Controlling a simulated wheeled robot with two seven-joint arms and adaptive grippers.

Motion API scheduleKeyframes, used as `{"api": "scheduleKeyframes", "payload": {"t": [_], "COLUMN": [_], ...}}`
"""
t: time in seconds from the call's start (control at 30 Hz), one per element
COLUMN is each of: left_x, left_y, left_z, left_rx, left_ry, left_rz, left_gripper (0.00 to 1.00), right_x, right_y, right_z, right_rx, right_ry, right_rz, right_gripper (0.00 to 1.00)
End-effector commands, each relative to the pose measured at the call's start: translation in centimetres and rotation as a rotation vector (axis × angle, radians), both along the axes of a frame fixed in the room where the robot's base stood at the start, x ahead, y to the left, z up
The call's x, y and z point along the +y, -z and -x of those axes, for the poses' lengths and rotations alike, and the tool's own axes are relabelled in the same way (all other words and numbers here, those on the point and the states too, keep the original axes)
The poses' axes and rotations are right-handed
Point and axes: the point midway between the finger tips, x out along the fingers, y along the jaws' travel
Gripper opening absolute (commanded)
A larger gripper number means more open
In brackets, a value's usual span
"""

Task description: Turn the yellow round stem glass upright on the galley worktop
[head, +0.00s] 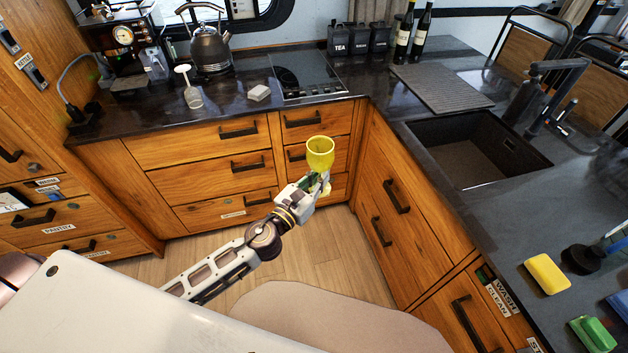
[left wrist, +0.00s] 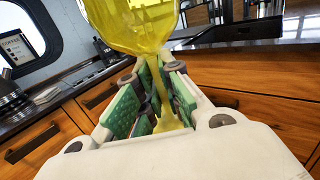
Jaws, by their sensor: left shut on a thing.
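The yellow round stem glass (head: 320,152) is in my left gripper (head: 316,184), held in the air in front of the wooden drawers. Its bowl is at the top with the opening facing up, roughly upright. In the left wrist view the yellow bowl (left wrist: 135,25) is above the green-padded fingers (left wrist: 155,90), and the stem runs down between them. The foot is mostly hidden by the gripper. The glass is apart from the dark galley worktop (head: 225,108). My right gripper is not in view.
A clear stem glass (head: 193,96) stands bowl down on the worktop near a kettle (head: 210,50). A pale block (head: 258,93) lies beside the cooktop (head: 305,78). The sink (head: 475,150) and a yellow sponge (head: 546,273) are at the right. Bare worktop shows along the front left edge.

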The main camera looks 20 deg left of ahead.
Motion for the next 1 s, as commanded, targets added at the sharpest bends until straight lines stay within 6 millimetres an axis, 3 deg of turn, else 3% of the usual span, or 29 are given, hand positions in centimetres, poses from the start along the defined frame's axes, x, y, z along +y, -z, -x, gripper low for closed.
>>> {"api": "scheduleKeyframes", "payload": {"t": [1.0], "left_x": [-4.9], "left_y": [-5.8], "left_z": [-1.0], "left_rx": [-0.002], "left_ry": [0.187], "left_rz": [-0.002], "left_gripper": [0.0], "right_x": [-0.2], "right_y": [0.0], "right_z": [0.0], "right_rx": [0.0], "right_ry": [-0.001], "right_rz": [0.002], "right_gripper": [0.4]}}
